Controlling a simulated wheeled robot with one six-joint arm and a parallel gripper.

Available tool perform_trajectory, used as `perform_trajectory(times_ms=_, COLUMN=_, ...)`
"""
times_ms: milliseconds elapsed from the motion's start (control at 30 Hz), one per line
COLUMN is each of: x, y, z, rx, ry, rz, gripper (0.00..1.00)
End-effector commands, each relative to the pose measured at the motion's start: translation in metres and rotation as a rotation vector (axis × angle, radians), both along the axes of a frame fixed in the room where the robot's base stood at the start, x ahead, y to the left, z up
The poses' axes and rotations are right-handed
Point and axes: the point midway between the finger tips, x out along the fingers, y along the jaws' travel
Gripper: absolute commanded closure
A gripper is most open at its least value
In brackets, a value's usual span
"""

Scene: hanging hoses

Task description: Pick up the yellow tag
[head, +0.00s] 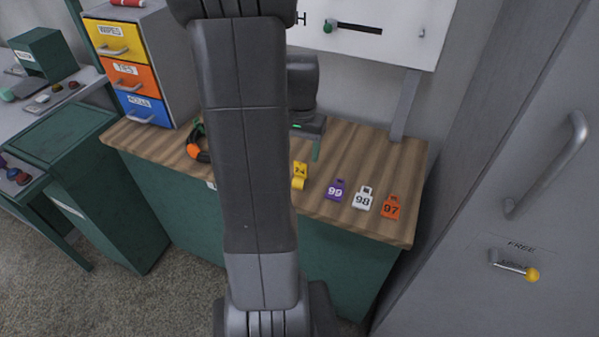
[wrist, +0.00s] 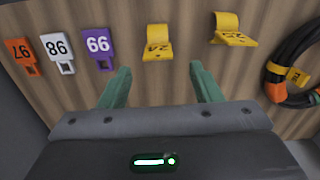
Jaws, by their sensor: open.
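Two yellow tags lie on the wooden counter, each bent with one part raised. The first yellow tag (wrist: 158,38) is straight ahead of my gripper in the wrist view, and in the head view (head: 300,176) it lies just right of my arm. The second yellow tag (wrist: 230,30) is to its right in the wrist view; my arm hides it in the head view. My gripper (wrist: 161,80) is open and empty, its green fingers apart on either side of the first tag's line. The tag lies beyond the fingertips, and I see no contact.
Purple tag 99 (head: 335,190), white tag 98 (head: 363,198) and orange tag 97 (head: 391,207) lie to the right. A dark hose coil (wrist: 292,80) with orange and yellow parts lies opposite. A drawer unit (head: 175,55) and a grey cabinet (head: 480,120) flank the counter (head: 375,150).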

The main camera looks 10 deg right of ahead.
Motion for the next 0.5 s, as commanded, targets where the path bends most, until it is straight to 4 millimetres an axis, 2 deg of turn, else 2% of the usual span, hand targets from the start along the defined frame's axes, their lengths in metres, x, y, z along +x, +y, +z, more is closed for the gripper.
perform_trajectory(times_ms=233, x=-0.004, y=0.001, z=-0.019, rx=0.001, ry=0.003, rz=0.001, gripper=0.42)
perform_trajectory(times_ms=500, x=-0.008, y=0.003, z=-0.055, rx=0.001, ry=0.003, rz=0.001, gripper=0.42)
